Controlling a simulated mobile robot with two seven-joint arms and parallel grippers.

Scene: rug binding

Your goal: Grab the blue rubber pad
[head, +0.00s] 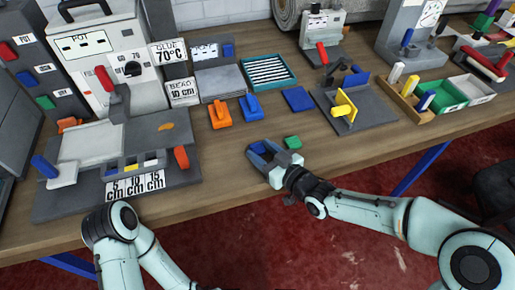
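A flat, dark blue square pad (297,98) lies on the wooden bench, right of the blue clamp-like piece. My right gripper (263,151) is low over the front of the bench, nearer the front edge than this pad and apart from it. Something blue shows at the fingers of the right gripper; I cannot tell whether it is a separate piece or whether the fingers are shut on it. A small green block (292,142) lies close beside the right gripper. My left arm shows at the bottom left, but its gripper is out of view.
An orange piece (220,115) and a blue piece (251,107) stand left of the pad. A grey plate with a yellow part (345,107) is at its right, a striped teal tray (268,72) behind. A glue machine (95,50) fills the left. The bench front centre is mostly clear.

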